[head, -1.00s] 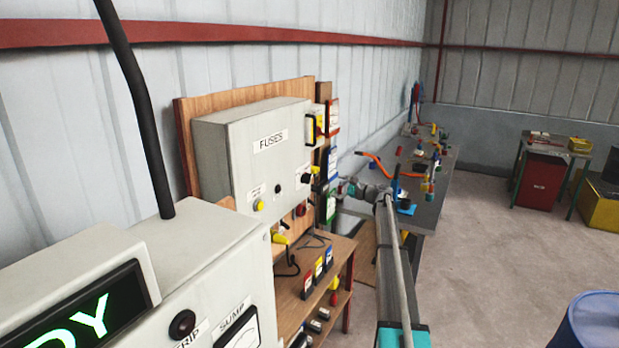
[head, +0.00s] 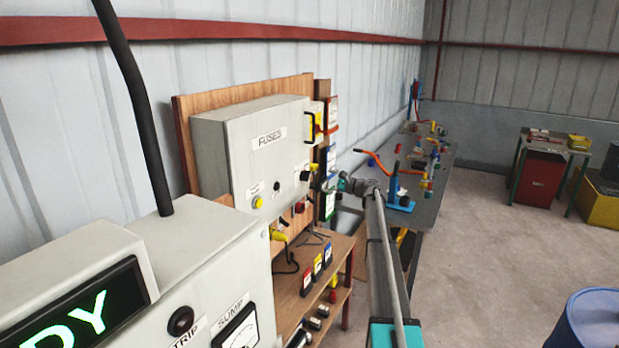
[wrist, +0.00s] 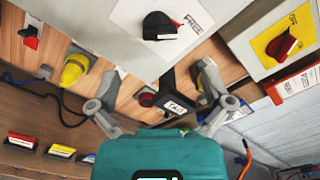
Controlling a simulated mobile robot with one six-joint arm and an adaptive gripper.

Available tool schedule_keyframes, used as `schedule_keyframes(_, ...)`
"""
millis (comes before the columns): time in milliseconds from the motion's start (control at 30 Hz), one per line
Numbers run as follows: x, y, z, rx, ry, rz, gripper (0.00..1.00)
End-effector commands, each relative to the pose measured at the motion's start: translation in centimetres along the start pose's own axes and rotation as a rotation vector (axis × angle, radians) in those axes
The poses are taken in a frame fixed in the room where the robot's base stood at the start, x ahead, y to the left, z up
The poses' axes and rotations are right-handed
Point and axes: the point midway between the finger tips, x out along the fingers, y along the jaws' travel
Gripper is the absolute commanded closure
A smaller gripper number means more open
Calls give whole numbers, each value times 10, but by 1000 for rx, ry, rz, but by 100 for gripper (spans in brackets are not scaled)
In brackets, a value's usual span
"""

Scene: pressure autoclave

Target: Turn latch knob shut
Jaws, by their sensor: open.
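A black knob (wrist: 160,25) with a red and white pointer mark sits on a white plate on the grey box front, at the top of the wrist view. I take it as the latch knob; in the head view it is the small dark knob (head: 304,175) at the right of the FUSES box (head: 240,150). My gripper (wrist: 160,75) is open and empty. The knob lies beyond its fingertips in the wrist view, and I see no contact. In the head view my gripper (head: 324,184) is just right of the box front, partly hard to make out.
A red knob on a yellow plate (wrist: 283,45) is at the right. Below the box are a yellow plug (wrist: 75,68) with cable, a red button (wrist: 148,99) and a black-framed tag (wrist: 180,95). A wooden shelf (head: 335,248) stands below; open floor lies right.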

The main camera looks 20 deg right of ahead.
Motion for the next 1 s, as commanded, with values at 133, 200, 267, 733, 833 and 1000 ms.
schedule_keyframes(133, 25, -1, -1, 0, -1, 1, 0)
schedule_keyframes(200, 36, -1, -1, 0, -1, 1, 0)
schedule_keyframes(267, 44, -1, -1, 0, 0, 0, 0)
schedule_keyframes(733, 89, -1, -1, 0, 1, -1, 0)
schedule_keyframes(833, 91, -1, -1, 0, 1, -1, 0)
schedule_keyframes(1000, 91, -1, -1, 0, 2, -1, 0)
